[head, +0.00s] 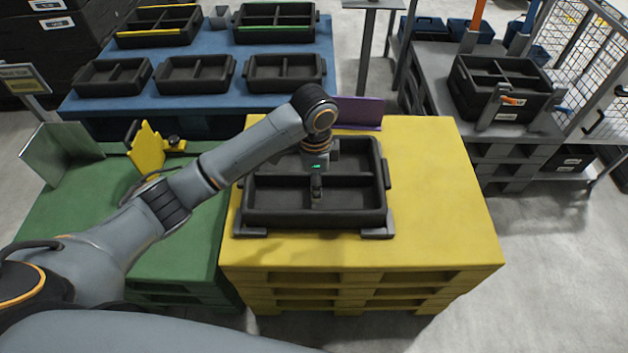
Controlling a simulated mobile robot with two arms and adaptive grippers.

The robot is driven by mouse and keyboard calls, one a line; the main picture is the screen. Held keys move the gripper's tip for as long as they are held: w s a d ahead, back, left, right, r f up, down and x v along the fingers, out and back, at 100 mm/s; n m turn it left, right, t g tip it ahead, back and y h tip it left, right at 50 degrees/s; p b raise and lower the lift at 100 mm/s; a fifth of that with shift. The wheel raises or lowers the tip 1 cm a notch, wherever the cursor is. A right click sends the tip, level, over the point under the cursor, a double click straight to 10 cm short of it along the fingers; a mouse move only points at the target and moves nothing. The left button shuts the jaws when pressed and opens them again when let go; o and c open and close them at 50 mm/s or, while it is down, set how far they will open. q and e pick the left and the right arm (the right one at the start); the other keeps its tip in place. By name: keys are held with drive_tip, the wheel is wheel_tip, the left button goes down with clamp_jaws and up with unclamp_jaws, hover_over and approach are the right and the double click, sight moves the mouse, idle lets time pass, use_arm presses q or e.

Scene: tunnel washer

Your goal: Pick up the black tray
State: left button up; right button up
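A black tray (264,203) with inner dividers sits level on the yellow table, in dark corner brackets (378,233). My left arm reaches in from the left across the tray's left side. My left gripper (317,194) points down over the middle of the tray, at its central divider. Its fingers look close together, but the dark divider behind them hides whether they grip it or are just above it. The arm covers part of the tray's far left side. My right gripper is not in view.
More black trays (196,74) stand on the blue table behind. Another black tray (503,80) is on the grey bench at right. A purple plate (358,111) stands behind the tray. A green table (70,210) with a yellow bracket (147,150) is at left. The yellow table's right side (440,190) is clear.

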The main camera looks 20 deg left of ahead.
sight(314, 212)
use_arm(q)
drive_tip(key=f, duration=1.3)
drive_tip(key=shift+w+a, duration=0.3)
drive_tip(key=shift+a, duration=0.1)
drive_tip(key=shift+c, duration=0.4)
clamp_jaws()
